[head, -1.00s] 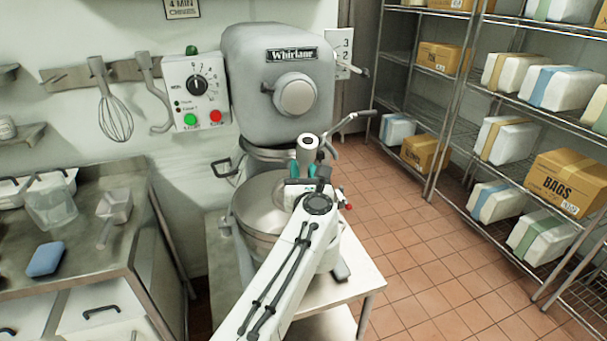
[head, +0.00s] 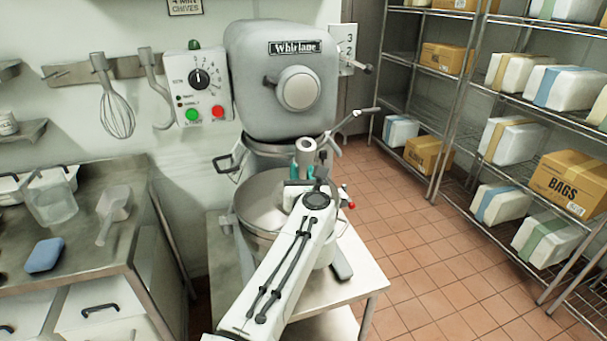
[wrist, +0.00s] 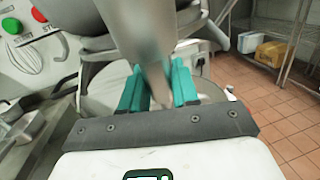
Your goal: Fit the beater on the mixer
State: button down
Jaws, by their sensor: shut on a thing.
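The grey mixer (head: 285,75) marked Whirlane stands against the wall, with its bowl (head: 262,195) below and in front of the head. My gripper (head: 309,172) is over the bowl, in front of the mixer head. Its teal fingers (wrist: 160,88) are shut on a grey metal piece, which I take to be the beater (head: 305,150). A round hub with a dark hole in its top points up in the head view. In the wrist view the beater (wrist: 143,35) rises close to the lens, blurred. Its lower part is hidden behind my gripper and arm.
A steel counter (head: 100,245) with a blue sponge (head: 44,255) and a scoop (head: 113,212) is at left. A whisk (head: 117,110) and a hook (head: 158,90) hang on the wall. A bowl handle (head: 230,160) sticks out left. Shelves (head: 455,110) line the right; the tiled floor between is clear.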

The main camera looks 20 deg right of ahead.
jog(key=shift+w+f, duration=0.4)
jog(key=shift+f, duration=0.05)
jog(key=f+b, duration=0.1)
jog(key=w+f+b, duration=0.1)
jog(key=f+b, duration=0.1)
jog(key=shift+w+f, duration=0.1)
jog(key=shift+w, duration=0.2)
jog(key=shift+w+f+b, duration=0.55)
jog(key=shift+f+b, duration=0.15)
jog(key=shift+b, duration=0.3)
jog(key=shift+f, duration=0.1)
